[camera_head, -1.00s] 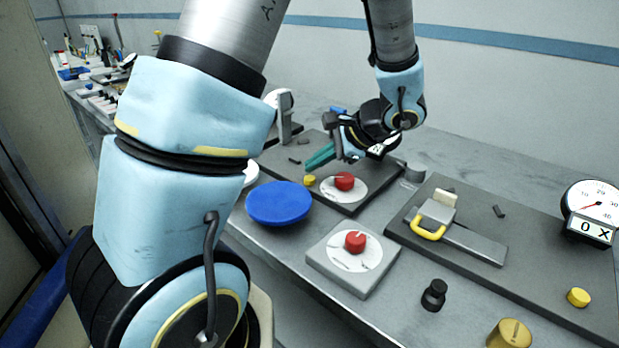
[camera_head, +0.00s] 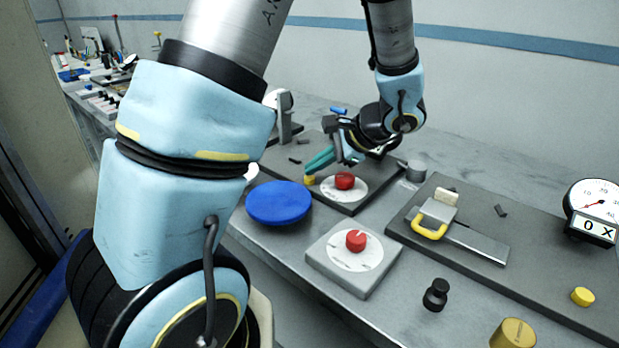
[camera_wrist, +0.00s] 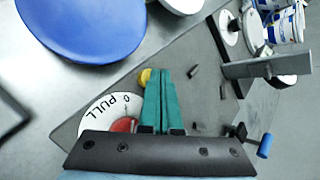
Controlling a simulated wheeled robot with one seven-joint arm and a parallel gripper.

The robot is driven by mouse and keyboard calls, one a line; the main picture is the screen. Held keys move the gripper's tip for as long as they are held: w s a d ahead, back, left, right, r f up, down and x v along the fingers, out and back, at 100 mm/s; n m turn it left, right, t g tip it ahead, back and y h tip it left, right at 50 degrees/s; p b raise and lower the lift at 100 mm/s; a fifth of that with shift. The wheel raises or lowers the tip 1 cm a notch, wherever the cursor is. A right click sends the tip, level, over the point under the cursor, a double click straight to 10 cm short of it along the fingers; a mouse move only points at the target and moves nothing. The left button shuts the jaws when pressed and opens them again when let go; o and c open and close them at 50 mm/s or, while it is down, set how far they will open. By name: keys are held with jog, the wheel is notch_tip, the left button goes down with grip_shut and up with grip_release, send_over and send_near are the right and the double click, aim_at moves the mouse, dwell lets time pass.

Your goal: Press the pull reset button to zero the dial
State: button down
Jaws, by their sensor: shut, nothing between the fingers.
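A yellow button (camera_head: 309,180) sits on the far dark plate, beside a white dial (camera_head: 358,192) with a red knob (camera_head: 345,180). In the wrist view the dial (camera_wrist: 97,112) reads "PULL" and "0", and the red knob (camera_wrist: 123,125) is partly hidden by my gripper. My gripper (camera_head: 309,170) has teal fingers, shut and empty, with the tips just above the yellow button. In the wrist view the fingertips (camera_wrist: 159,71) lie right beside the button (camera_wrist: 145,76), which they partly cover. I cannot tell if they touch it.
A blue round dish (camera_head: 278,203) is left of the plate. A second red-knob dial block (camera_head: 352,260) stands in front. To the right, a dark plate (camera_head: 545,278) holds a yellow-handled slide (camera_head: 430,229), a gauge (camera_head: 594,205) and another yellow button (camera_head: 582,297).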

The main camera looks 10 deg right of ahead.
aim_at(315, 178)
jog(key=shift+f+b, duration=0.35)
jog(key=shift+f, duration=0.15)
jog(key=shift+r, duration=0.1)
dwell(0.5)
jog(key=shift+r+p, duration=0.7)
jog(key=shift+r, duration=0.2)
jog(key=shift+r+p, duration=1.95)
jog(key=shift+r, duration=0.6)
jog(key=shift+f, duration=0.1)
